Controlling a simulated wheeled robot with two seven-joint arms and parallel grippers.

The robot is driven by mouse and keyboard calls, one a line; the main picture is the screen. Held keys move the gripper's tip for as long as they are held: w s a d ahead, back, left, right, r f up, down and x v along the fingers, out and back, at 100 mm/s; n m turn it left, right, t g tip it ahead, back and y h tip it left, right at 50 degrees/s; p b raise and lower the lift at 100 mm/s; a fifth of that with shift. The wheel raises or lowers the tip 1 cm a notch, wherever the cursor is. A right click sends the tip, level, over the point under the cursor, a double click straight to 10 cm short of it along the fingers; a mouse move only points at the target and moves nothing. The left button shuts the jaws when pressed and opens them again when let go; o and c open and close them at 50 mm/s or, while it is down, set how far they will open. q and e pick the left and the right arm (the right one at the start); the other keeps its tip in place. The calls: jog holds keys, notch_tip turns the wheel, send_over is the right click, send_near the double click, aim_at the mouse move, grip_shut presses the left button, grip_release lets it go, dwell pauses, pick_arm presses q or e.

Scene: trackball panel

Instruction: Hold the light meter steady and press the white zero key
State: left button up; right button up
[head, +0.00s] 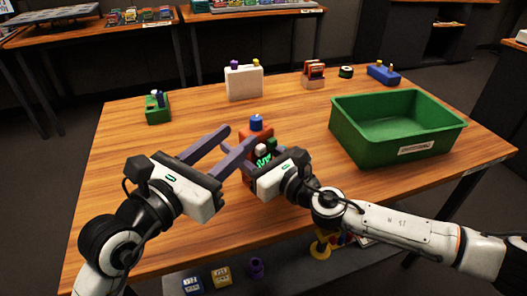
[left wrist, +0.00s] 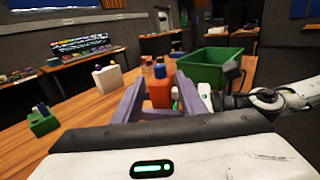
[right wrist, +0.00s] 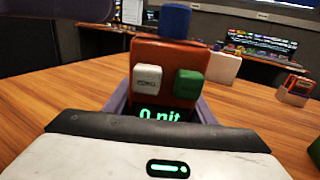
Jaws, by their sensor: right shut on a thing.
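The light meter (head: 256,131) is an orange-red box with a blue knob on top, upright on the wooden table. In the right wrist view its front (right wrist: 188,56) shows the white zero key (right wrist: 147,78) at left, a green key (right wrist: 188,84) at right, and a lit display reading "0 nit" below. My right gripper (right wrist: 163,108) is shut on the meter, one finger at each side. My left gripper (head: 239,139) is open and empty, its fingertips left of the meter. It partly hides the meter in the head view. No finger visibly touches the white key.
A large green bin (head: 398,118) stands at the right of the table. A green block (head: 157,108), a white box (head: 244,83), an orange rack (head: 314,74) and a blue block (head: 383,73) stand toward the left and back. The table (head: 120,190) is clear at front left.

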pick_arm(q)
grip_shut()
dwell(1.6)
